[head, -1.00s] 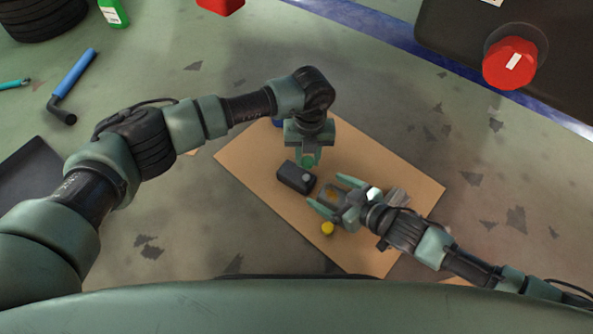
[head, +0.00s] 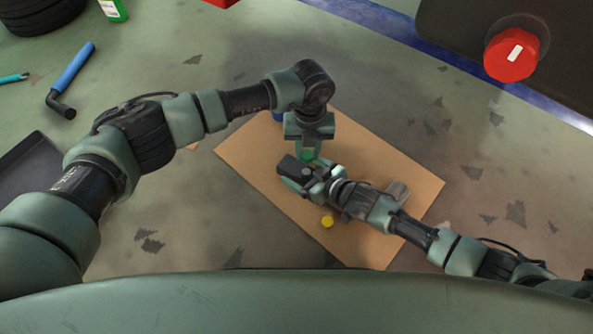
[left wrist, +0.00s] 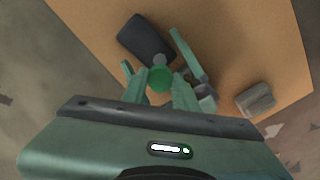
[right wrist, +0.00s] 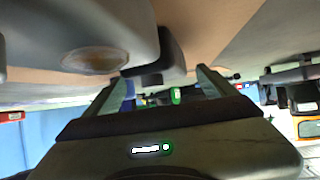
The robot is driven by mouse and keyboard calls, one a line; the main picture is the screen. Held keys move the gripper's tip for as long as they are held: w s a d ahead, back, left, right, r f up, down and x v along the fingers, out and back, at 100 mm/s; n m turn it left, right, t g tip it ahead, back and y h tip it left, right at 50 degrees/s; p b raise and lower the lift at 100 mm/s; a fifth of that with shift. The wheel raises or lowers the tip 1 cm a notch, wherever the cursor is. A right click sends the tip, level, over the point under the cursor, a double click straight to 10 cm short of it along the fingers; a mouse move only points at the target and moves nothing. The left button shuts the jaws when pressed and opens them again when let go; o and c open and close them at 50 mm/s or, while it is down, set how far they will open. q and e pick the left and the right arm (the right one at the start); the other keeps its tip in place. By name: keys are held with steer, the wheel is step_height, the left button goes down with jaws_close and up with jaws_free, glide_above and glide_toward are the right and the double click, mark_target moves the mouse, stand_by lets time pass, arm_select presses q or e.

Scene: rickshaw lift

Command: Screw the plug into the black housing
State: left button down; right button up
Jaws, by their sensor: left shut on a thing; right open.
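My left gripper (head: 308,152) points down over the tan board and is shut on the green plug (left wrist: 160,79). The black housing (head: 290,166) lies on the board, just beside the plug in the head view; it also shows in the left wrist view (left wrist: 145,38). I cannot tell whether plug and housing touch. My right gripper (head: 303,179) is open, its fingers reaching toward the housing from the lower right and partly covering it. In the right wrist view the right gripper's fingers (right wrist: 160,88) stand apart.
A blue item (head: 278,117) is partly hidden behind the left gripper. A blue-handled tool (head: 72,78) lies far left.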

steer(key=shift+w+a+f, duration=0.15)
jaws_close()
stand_by(0.4)
arm_select(q)
glide_above(304, 172)
step_height(304, 172, down, 4)
steer(key=shift+d+f, duration=0.15)
steer(key=shift+f, duration=0.35)
arm_select(e)
steer(key=shift+f, duration=0.1)
arm_select(q)
steer(key=shift+f, duration=0.9)
